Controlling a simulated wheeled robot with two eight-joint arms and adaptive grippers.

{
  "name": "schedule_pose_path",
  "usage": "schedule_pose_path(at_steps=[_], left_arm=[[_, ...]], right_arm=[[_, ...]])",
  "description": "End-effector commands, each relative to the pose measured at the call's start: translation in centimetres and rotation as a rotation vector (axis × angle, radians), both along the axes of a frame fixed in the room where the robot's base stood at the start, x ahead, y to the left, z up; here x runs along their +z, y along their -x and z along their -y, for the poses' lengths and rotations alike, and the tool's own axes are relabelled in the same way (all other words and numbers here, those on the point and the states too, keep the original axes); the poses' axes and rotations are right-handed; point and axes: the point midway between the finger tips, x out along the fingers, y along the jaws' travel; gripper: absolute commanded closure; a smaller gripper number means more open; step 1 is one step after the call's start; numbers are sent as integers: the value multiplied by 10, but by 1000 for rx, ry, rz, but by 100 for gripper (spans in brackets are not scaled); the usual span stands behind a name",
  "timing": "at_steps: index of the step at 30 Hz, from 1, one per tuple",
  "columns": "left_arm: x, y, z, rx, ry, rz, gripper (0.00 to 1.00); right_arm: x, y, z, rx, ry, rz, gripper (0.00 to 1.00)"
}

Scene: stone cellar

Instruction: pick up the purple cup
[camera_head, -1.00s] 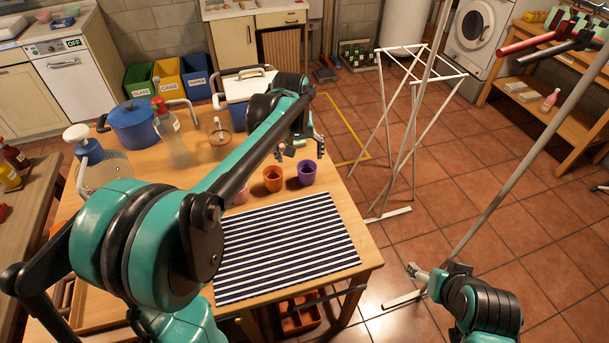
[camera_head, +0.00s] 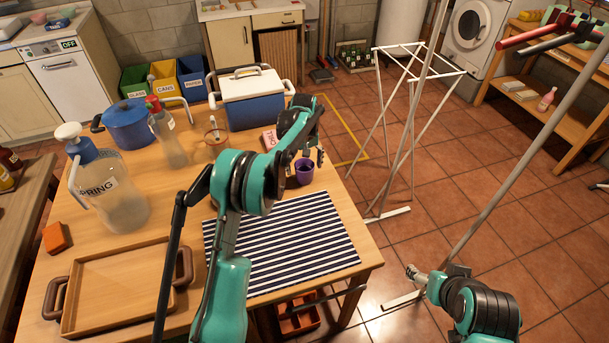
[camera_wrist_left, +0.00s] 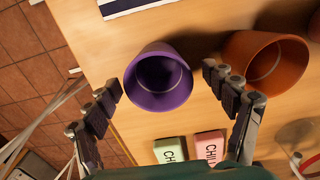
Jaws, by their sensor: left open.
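The purple cup (camera_head: 304,173) stands upright on the wooden table, just behind the striped mat's back edge. My left gripper (camera_head: 306,159) is open at the cup, partly hidden by its own arm. In the left wrist view the purple cup (camera_wrist_left: 160,82) shows from above, with its empty inside visible.
An orange cup (camera_wrist_left: 265,65) stands close beside the right-hand finger in the wrist view. Green (camera_wrist_left: 170,150) and pink (camera_wrist_left: 209,146) boxes lie near. The striped mat (camera_head: 285,240) is bare. A blue cooler (camera_head: 253,100), jug (camera_head: 120,195) and tray (camera_head: 120,285) occupy the table.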

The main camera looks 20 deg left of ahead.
Motion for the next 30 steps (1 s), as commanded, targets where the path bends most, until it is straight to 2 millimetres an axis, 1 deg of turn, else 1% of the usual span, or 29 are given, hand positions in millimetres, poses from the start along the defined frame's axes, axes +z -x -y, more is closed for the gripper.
schedule_pose_path(at_steps=[1,3,6,13,14,15,17,18,19,30], left_arm=[[-12,0,1,0,0,0,16],[-24,0,2,0,0,0,16],[-36,0,2,0,0,0,16],[-36,1,2,0,-1,1,16],[-36,1,2,0,-1,1,22],[-36,1,2,-1,-1,1,32],[-36,1,2,-1,-1,1,48],[-36,1,2,-1,-1,1,59],[-36,1,2,-1,-1,1,64],[-36,1,2,-1,0,0,65]], right_arm=[[-9,0,0,0,0,0,29],[-15,0,0,0,0,0,29],[-19,0,0,0,0,0,29],[-17,0,0,0,0,0,29],[-17,0,0,0,0,0,29],[-17,0,0,0,0,0,29],[-17,0,0,0,0,0,29],[-17,0,0,0,0,0,29],[-17,0,0,0,0,0,29],[-17,0,0,0,0,0,29]])
